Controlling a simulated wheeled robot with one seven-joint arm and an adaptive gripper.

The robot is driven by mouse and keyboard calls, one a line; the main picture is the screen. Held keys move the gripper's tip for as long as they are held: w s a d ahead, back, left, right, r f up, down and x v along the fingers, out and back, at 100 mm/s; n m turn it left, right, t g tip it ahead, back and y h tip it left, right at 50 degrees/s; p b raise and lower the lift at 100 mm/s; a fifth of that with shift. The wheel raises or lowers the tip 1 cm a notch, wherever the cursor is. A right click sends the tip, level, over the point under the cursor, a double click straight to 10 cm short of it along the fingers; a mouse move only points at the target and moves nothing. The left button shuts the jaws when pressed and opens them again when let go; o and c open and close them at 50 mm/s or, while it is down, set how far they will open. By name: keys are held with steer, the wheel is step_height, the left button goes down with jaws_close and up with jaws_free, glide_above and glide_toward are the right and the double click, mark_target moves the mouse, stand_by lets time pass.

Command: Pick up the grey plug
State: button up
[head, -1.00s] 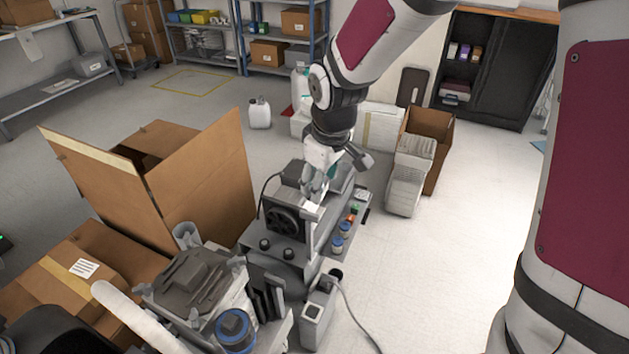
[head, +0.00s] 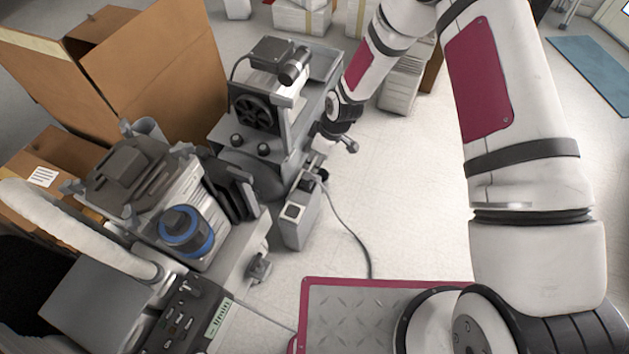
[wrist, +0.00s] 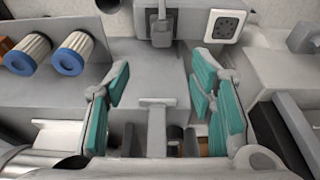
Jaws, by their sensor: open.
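The grey plug (wrist: 162,28) shows at the top centre of the wrist view, set beside a white socket plate (wrist: 224,26). In the head view the plug (head: 309,184) is a small dark shape at the top of a grey box (head: 299,222), largely hidden near my gripper. My gripper (wrist: 161,82) is open, with teal pads on both fingers and nothing between them. In the wrist view the plug lies beyond the fingertips, roughly in line with the gap. In the head view my gripper (head: 319,160) is low beside the compressor, just above the box.
Two blue-ended filters (wrist: 50,58) are at the left in the wrist view. A cord (head: 350,235) runs from the box across the floor. Open floor (head: 420,190) lies to the right.

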mark_target(307, 176)
steer(key=b+x, duration=0.2)
steer(key=x, duration=0.5)
steer(key=shift+f, duration=0.35)
steer(key=shift+b+x, duration=1.35)
steer(key=shift+x, duration=1.3)
steer(key=shift+s, duration=0.1)
jaws_close()
